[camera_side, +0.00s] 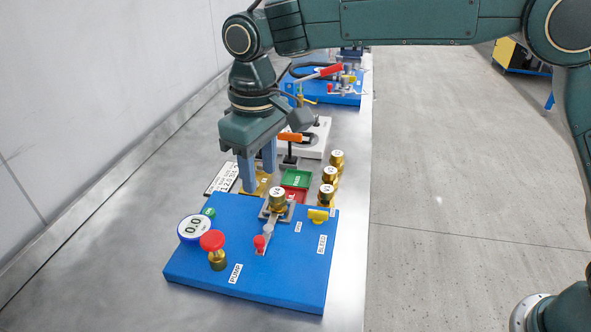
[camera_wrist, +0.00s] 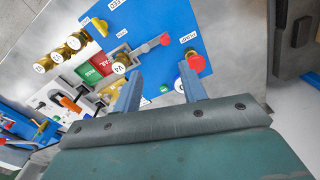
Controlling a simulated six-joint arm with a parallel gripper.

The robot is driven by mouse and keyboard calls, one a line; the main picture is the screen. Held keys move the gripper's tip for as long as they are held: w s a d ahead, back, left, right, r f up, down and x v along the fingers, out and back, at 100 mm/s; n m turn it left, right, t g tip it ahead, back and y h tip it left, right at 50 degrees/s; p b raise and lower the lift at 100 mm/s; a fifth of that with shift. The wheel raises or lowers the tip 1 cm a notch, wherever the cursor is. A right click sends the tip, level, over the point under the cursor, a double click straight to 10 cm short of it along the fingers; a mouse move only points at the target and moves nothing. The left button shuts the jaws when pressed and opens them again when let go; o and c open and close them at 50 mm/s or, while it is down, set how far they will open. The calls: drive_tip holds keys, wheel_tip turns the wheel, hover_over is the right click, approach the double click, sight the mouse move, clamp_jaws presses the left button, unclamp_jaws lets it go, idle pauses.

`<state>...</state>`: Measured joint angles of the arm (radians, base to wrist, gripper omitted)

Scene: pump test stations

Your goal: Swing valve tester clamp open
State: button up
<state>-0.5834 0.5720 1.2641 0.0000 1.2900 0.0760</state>
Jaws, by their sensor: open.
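The valve tester is a blue board (camera_side: 190,268) on the steel bench. A brass valve with a white cap (camera_side: 277,196), marked V4 in the wrist view (camera_wrist: 120,65), sits upright in its grey seat. The clamp is a grey lever with a red knob (camera_side: 260,243), pointing from the valve toward the front of the board. The lever and knob also show in the wrist view (camera_wrist: 164,39). My gripper (camera_side: 257,182) is open and empty, fingers down, above and behind the board's back edge. In the wrist view its fingertips (camera_wrist: 158,82) are apart from the clamp.
The board carries a round gauge (camera_side: 194,228), a red pump knob (camera_side: 212,240) and a yellow bleed handle (camera_side: 319,215). Behind it are green (camera_side: 296,178) and red trays, several brass valves (camera_side: 328,194) and a white fixture with an orange handle (camera_side: 290,137). Another blue board (camera_side: 345,97) stands farther back.

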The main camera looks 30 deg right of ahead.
sight(259, 239)
drive_tip(key=shift+w+a+f, duration=0.1)
drive_tip(key=shift+a+f, duration=0.45)
drive_tip(key=shift+a, duration=0.15)
wheel_tip(259, 239, down, 14)
drive_tip(key=shift+r, duration=0.1)
idle(0.4)
drive_tip(key=shift+c, duration=0.2)
clamp_jaws()
